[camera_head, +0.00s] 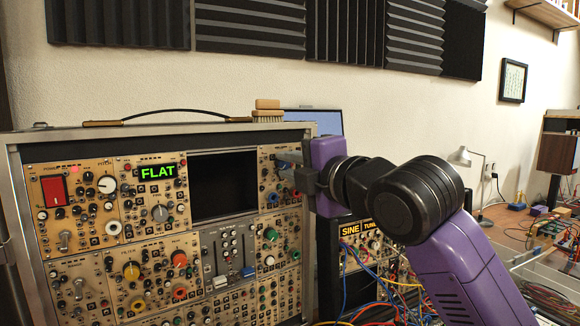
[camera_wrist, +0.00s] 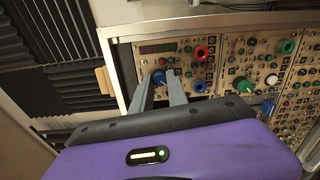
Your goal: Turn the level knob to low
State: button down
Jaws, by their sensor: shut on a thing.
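My gripper (camera_wrist: 161,79) is shut on this knob from in front of the panel. In the head view my gripper (camera_head: 286,161) reaches the upper right module of the rack (camera_head: 294,133), and the knob is mostly hidden behind the fingers. I cannot read the label by the knob or see its pointer clearly.
Other controls crowd the panel: a red jack (camera_wrist: 201,53) right of the fingers, a green knob (camera_wrist: 244,86), and a red switch (camera_head: 54,190) at the left. A brush (camera_head: 267,112) lies on the case top. Patch cables (camera_head: 375,290) hang below my arm.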

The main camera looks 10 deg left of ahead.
jog(key=shift+f, duration=0.1)
jog(key=c, duration=1.3)
grip_release()
jog(key=shift+s, duration=0.1)
jog(key=shift+s+d, duration=0.2)
jog(key=shift+d, duration=0.05)
jog(key=v, duration=0.7)
jog(key=shift+b, duration=0.4)
jog(key=shift+s, duration=0.1)
